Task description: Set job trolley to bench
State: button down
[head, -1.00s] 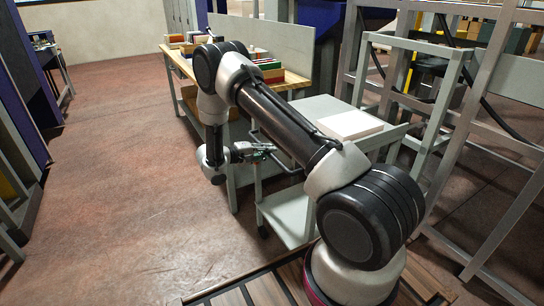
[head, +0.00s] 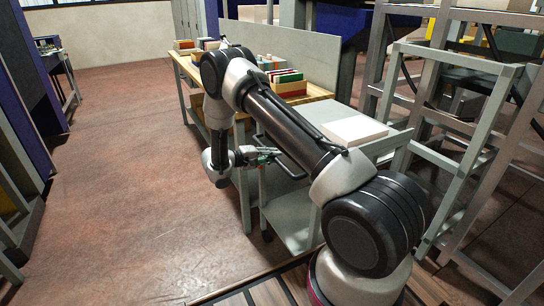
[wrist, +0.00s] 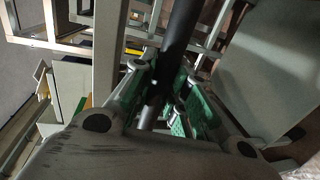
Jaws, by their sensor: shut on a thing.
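The job trolley (head: 289,217) is a grey two-shelf cart in the head view, partly hidden behind my arm. A pale flat block (head: 352,130) lies on its top. My gripper (head: 262,155) is at the trolley's near left side, shut on its dark handle bar (head: 288,164). In the wrist view the handle bar (wrist: 181,42) runs between the green-padded fingers of my gripper (wrist: 163,98). The bench (head: 318,92) has a wooden top and stands just beyond the trolley. My arm hides where the two come closest, so I cannot tell whether they touch.
Coloured boxes (head: 285,77) and other items stand on the bench, with a grey back panel (head: 290,48) behind. Grey metal frames (head: 465,130) stand close on the right. The brown floor (head: 130,170) at left is open. A blue-sided unit (head: 25,105) stands at the far left.

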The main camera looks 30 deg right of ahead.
jog(key=c, duration=1.4)
grip_release()
jog(key=shift+o, duration=0.2)
jog(key=a+r, duration=0.2)
jog(key=a, duration=0.9)
jog(key=shift+s+a+r, duration=0.15)
jog(key=shift+a, duration=0.25)
